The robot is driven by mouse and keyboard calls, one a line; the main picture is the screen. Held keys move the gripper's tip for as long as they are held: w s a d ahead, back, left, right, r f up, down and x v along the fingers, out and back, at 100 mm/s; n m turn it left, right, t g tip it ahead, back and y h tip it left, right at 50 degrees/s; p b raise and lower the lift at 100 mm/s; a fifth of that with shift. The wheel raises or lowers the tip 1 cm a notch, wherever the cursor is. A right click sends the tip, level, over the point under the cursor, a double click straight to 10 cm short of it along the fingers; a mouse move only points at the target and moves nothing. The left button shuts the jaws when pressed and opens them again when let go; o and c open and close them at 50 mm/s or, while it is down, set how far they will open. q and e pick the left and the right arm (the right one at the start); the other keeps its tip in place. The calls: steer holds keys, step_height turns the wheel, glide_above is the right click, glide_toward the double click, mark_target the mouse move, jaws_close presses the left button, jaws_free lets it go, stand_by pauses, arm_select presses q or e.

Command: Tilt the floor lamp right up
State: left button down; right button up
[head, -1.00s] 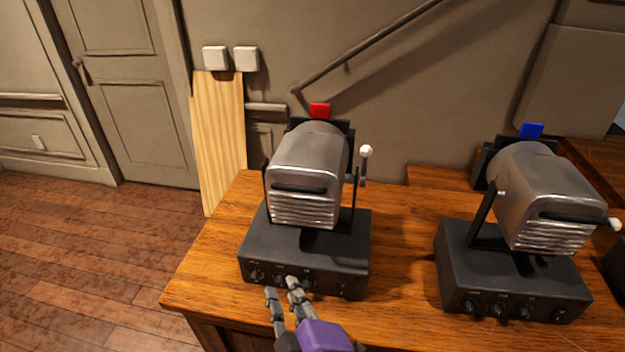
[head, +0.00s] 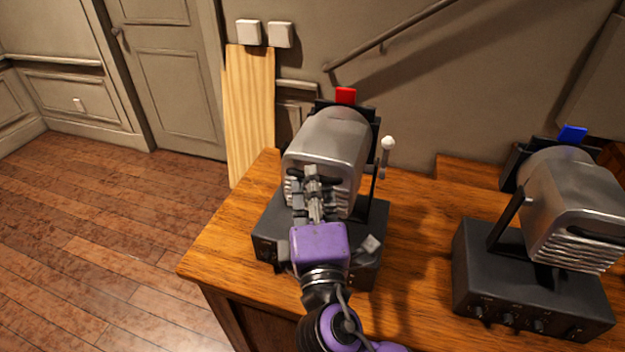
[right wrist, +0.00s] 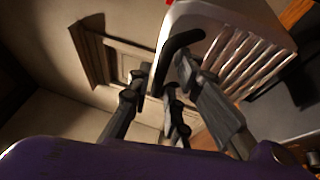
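Two grey metal lamps sit on black control boxes; I cannot tell which is the floor lamp. The left lamp (head: 335,140) has a red tab on top, a white-tipped lever at its right side and a dark front handle. The right lamp (head: 575,205) has a blue tab and its grille faces down to the right. My right gripper (head: 313,190) is at the left lamp's front, covering part of its grille. In the right wrist view the fingers (right wrist: 170,100) are spread, with the black handle (right wrist: 178,58) between them; contact is unclear. My left gripper is not in view.
Both boxes, left (head: 372,222) and right (head: 500,290), stand on a wooden desk (head: 225,240). Bare desk lies between them. A wooden board (head: 250,110) leans at the wall behind, and open floor (head: 110,240) lies to the left.

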steer(key=shift+w, duration=0.3)
jaws_close()
